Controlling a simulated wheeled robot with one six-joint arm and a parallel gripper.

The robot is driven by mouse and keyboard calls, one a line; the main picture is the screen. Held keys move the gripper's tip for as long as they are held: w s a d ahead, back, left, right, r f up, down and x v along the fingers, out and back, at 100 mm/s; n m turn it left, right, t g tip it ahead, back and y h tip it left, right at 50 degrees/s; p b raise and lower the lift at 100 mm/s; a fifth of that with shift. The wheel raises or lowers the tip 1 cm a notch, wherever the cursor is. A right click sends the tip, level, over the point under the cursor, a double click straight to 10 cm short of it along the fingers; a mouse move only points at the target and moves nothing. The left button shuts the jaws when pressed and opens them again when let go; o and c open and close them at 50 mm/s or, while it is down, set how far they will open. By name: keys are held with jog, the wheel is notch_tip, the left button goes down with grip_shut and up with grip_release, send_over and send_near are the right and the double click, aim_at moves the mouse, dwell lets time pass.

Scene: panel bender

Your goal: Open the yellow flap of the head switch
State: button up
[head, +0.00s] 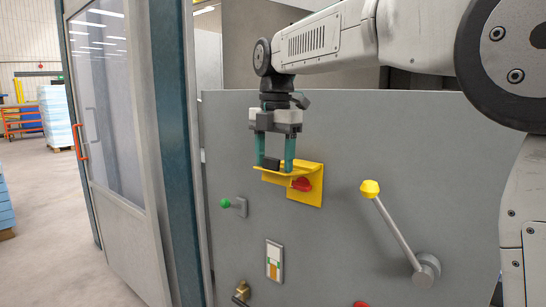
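The head switch is a yellow plate (313,188) on the grey panel with a red knob (301,184). Its yellow flap (284,174) juts out from the plate above the knob. The knob shows below the flap. My gripper (275,162) points down from above, right at the flap. Its two teal fingers stand apart, with tips at the flap's upper edge. A small dark block shows between them beside the left finger; I cannot tell what it belongs to. Whether the fingers touch the flap is not clear.
The grey panel (345,135) also carries a green-knobbed lever (226,204) at left, a long yellow-knobbed lever (395,225) at right, a small white-and-orange plate (274,262) and a brass fitting (241,291) below. A glazed door (108,110) stands at left.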

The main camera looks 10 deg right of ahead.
jog(key=shift+a, duration=0.1)
notch_tip(320, 180, up, 8)
dwell(0.4)
jog(key=shift+w+f, duration=0.1)
dwell(0.4)
